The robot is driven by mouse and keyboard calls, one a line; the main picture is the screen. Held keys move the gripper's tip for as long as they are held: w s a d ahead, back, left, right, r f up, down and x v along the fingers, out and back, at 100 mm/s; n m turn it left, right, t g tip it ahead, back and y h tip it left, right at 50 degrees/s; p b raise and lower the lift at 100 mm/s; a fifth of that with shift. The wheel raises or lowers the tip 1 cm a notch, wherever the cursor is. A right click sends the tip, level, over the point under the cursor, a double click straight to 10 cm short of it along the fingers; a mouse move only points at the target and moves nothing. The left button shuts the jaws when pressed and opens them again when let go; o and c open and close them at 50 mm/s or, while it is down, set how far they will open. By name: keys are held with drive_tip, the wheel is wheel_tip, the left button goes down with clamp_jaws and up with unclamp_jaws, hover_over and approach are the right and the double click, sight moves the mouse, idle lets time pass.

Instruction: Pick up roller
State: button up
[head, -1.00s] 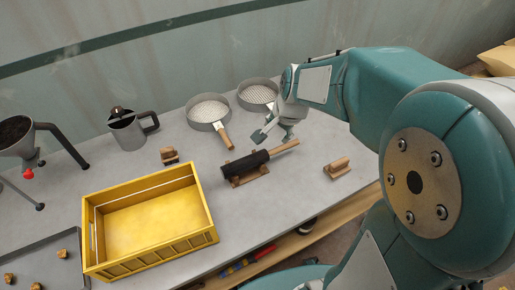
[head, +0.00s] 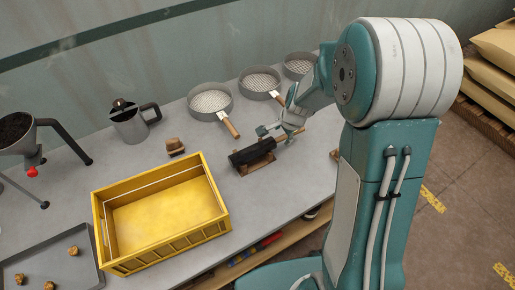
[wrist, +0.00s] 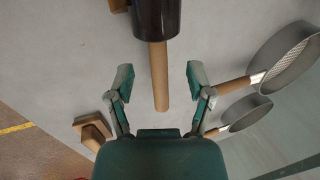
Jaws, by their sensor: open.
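The roller has a dark, nearly black cylinder (head: 252,153) and a light wooden handle (head: 293,136). It rests on a wooden stand (head: 258,168) on the grey table, right of the yellow crate. In the wrist view the dark cylinder (wrist: 156,18) is at the top and the wooden handle (wrist: 159,77) points down toward me. My gripper (wrist: 160,82) is open, with one finger on each side of the handle's end and a gap to both. In the head view my gripper (head: 279,136) is at the handle, which it partly covers.
A yellow crate (head: 165,246) stands to the left. Sieves with wooden handles (head: 210,100) lie behind the roller. A metal jug (head: 130,127), a small wooden block (head: 175,146) and a tray (head: 88,262) with wooden pieces are further left. Sacks (head: 497,65) lie at far right.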

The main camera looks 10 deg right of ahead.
sight(282, 137)
drive_tip(key=x, duration=0.2)
drive_tip(key=shift+f, duration=0.25)
drive_tip(key=shift+w+d+f, duration=0.15)
drive_tip(key=shift+d+f, duration=0.1)
drive_tip(key=shift+f, duration=0.05)
drive_tip(key=shift+a, duration=0.2)
clamp_jaws()
drive_tip(key=shift+r, duration=0.15)
